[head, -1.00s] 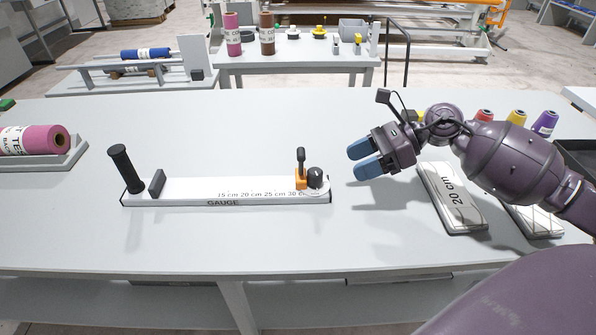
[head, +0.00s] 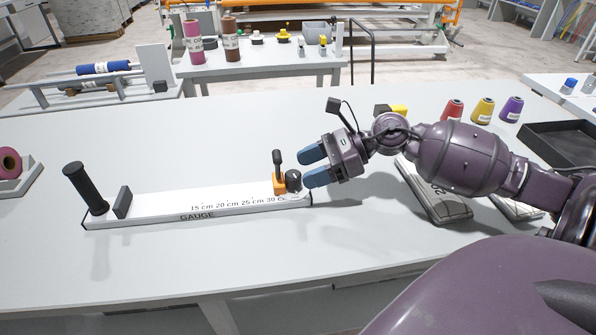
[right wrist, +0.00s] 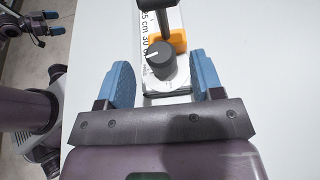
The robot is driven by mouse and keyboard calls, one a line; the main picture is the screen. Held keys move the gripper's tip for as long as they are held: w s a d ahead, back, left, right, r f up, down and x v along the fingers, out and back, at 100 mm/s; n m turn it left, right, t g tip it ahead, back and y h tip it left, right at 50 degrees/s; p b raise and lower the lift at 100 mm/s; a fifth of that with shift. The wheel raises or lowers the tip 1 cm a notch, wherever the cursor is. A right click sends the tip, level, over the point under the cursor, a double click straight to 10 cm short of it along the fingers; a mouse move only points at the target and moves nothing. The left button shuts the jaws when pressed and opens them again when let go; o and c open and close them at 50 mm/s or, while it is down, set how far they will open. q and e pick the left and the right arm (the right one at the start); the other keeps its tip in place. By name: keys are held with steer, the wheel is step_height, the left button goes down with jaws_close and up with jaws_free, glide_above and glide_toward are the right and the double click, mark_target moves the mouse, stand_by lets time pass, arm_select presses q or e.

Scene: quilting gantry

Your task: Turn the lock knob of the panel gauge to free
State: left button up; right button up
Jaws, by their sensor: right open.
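The panel gauge (head: 160,207) lies on the table, a long white board with a centimetre scale, a black upright handle (head: 85,188) and a black block at its left end. At its right end are an orange slider (head: 279,187) with a black lever and the dark round lock knob (head: 293,180). In the right wrist view the knob (right wrist: 160,58) shows a white pointer line, beside the orange slider (right wrist: 179,40). My right gripper (head: 313,167) is open, its blue fingertips (right wrist: 163,82) just short of the knob and to either side of its line. My left gripper is not visible in the head view.
Dark-edged templates (head: 432,192) lie beneath my right arm. Red, yellow and purple thread cones (head: 483,110) stand behind it, near a black tray (head: 572,145). A pink roll (head: 9,163) sits in a holder at far left. The table in front of the gauge is clear.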

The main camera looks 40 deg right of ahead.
steer(key=shift+x, duration=1)
